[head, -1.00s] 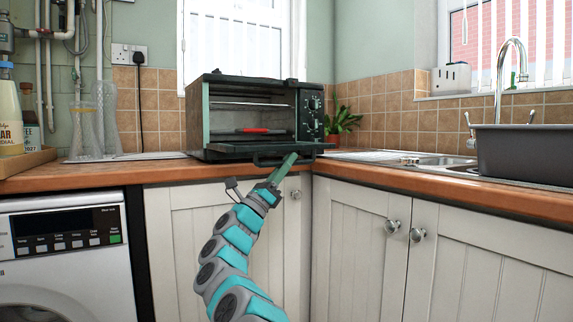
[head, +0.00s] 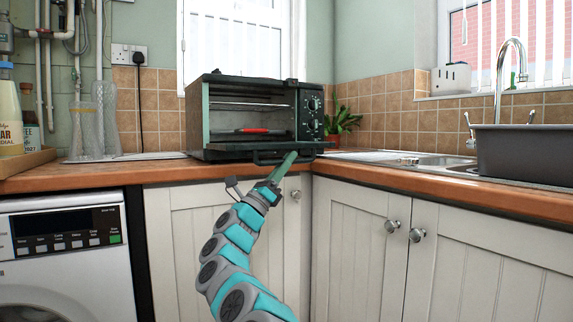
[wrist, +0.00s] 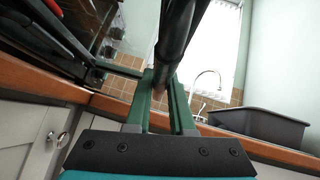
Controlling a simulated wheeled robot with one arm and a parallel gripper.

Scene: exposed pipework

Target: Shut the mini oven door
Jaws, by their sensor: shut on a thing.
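The mini oven (head: 200,115) stands on the wooden counter in the corner, in the head view. Its door (head: 225,153) is open, folded down to nearly level at the front. A dark bar handle (head: 262,160) runs along the door's front edge. My gripper (head: 290,157) is at the right part of this handle. In the wrist view my gripper's green fingers (wrist: 160,95) are shut on the dark handle bar (wrist: 182,45), which passes between them. A red item (head: 255,131) lies inside the oven, below a wire rack.
A potted plant (head: 341,121) stands right of the oven. Glass vases (head: 92,125) and a tray with bottles (head: 22,160) are at left. A sink with a dark basin (head: 525,155) is at right. Cupboards and a washing machine (head: 65,260) are below the counter.

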